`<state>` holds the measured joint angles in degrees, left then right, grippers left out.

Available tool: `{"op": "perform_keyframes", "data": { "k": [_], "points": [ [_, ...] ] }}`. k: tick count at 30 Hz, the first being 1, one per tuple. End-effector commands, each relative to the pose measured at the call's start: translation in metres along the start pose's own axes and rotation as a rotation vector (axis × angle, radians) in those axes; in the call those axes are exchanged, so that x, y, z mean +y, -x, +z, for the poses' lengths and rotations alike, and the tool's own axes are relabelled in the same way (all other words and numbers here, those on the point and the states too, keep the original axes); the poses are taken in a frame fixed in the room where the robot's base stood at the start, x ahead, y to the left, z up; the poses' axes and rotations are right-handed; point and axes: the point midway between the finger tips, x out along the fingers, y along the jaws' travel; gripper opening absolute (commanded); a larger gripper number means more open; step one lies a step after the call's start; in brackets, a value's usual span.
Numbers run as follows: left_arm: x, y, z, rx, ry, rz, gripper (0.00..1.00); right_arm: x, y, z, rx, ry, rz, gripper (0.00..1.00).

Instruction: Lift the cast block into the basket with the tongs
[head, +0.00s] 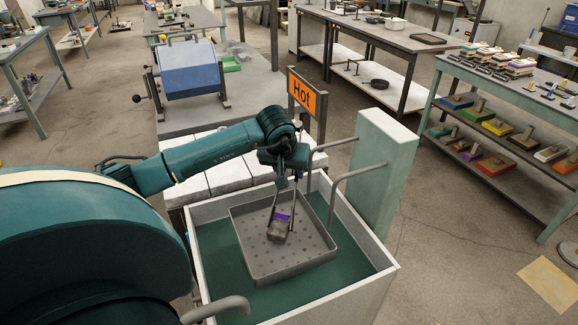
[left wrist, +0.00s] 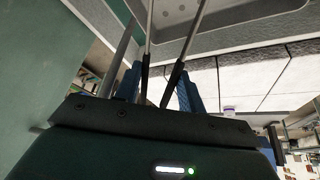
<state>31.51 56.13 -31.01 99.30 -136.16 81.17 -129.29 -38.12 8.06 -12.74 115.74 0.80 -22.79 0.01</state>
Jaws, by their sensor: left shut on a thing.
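My left gripper (head: 283,180) is above the grey perforated basket (head: 250,276), pointing down. In the left wrist view its blue fingers (left wrist: 160,88) are shut around the two thin arms of the tongs (left wrist: 150,38). The tongs (head: 275,204) reach down into the basket in the head view. The cast block (head: 277,232), dark grey with a purple patch, is at their lower end, inside the basket outline. I cannot tell whether it rests on the basket floor or hangs just above it. The basket also shows in the left wrist view (left wrist: 255,35). My right gripper is out of view.
The basket sits in a pale-walled tank (head: 373,284) with dark green inside. Bent grey rails (head: 345,172) rise by the tank's right side, next to a pale green post (head: 379,175). An orange "Hot" sign (head: 303,94) and pale blocks (head: 233,175) stand behind.

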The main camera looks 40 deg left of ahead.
Motion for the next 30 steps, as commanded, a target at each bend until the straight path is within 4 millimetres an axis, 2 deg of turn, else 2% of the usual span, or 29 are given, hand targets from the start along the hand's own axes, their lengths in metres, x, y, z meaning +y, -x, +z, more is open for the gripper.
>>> {"op": "perform_keyframes", "data": {
  "k": [13, 14, 15, 19, 30],
  "points": [
    [0.0000, -0.0038, 0.0012, 0.003, 0.000, 0.001, 0.00, -0.0003, 0.0017, -0.0012, 0.009, 0.018, -0.009, 0.36],
    [0.0001, -0.0038, 0.0012, 0.003, 0.000, 0.001, 0.41, -0.0004, 0.0017, -0.0012, 0.009, 0.018, -0.009, 0.36],
    [0.0001, -0.0038, 0.0012, 0.003, 0.000, 0.001, 0.45, -0.0004, 0.0016, -0.0010, 0.008, 0.018, -0.009, 0.36],
    [0.0001, -0.0039, 0.0014, 0.002, 0.000, 0.001, 0.54, -0.0005, 0.0011, -0.0003, 0.007, 0.018, -0.009, 0.36],
    [-0.0001, -0.0045, 0.0021, 0.001, 0.000, 0.000, 0.54, -0.0008, -0.0020, -0.0042, 0.015, 0.013, -0.007, 0.36]
  ]
}}
